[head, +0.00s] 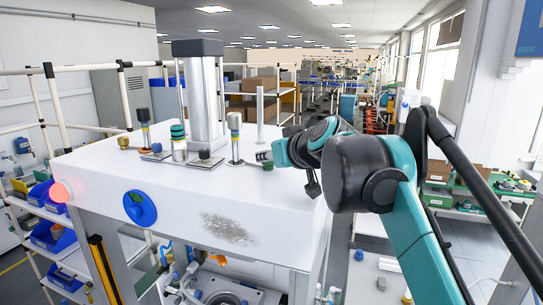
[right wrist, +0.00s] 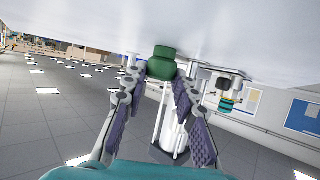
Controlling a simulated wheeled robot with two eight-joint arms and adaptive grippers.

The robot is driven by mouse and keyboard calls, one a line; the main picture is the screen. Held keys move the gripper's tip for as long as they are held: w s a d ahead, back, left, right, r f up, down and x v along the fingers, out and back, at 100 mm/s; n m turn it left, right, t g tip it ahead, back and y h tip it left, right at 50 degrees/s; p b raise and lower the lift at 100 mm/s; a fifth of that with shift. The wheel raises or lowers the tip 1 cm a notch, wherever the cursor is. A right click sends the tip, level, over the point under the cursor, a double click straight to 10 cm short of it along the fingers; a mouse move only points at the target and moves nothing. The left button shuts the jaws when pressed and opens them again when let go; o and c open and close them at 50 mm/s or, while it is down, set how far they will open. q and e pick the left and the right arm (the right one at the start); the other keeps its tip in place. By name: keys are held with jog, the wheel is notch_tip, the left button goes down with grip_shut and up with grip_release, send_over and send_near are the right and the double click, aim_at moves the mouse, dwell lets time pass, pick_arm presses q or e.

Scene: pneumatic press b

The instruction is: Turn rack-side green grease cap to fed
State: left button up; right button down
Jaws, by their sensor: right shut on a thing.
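A dark green grease cap (right wrist: 162,62) with a narrower neck shows in the right wrist view between my fingertips. My right gripper (right wrist: 160,77) is shut on it, one finger on each side. In the head view the small green cap (head: 264,155) sits on the white press top (head: 265,195), toward its right side. My right arm reaches it from the right and partly hides the gripper. Any marking for the cap's turn position is too small to read. My left gripper is not in view.
A grey column (head: 205,100) rises from the press top. The front part of the top is clear.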

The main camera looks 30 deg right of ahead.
jog(key=c, duration=1.2)
grip_release()
jog(key=shift+w, duration=0.15)
jog(key=v, duration=1.2)
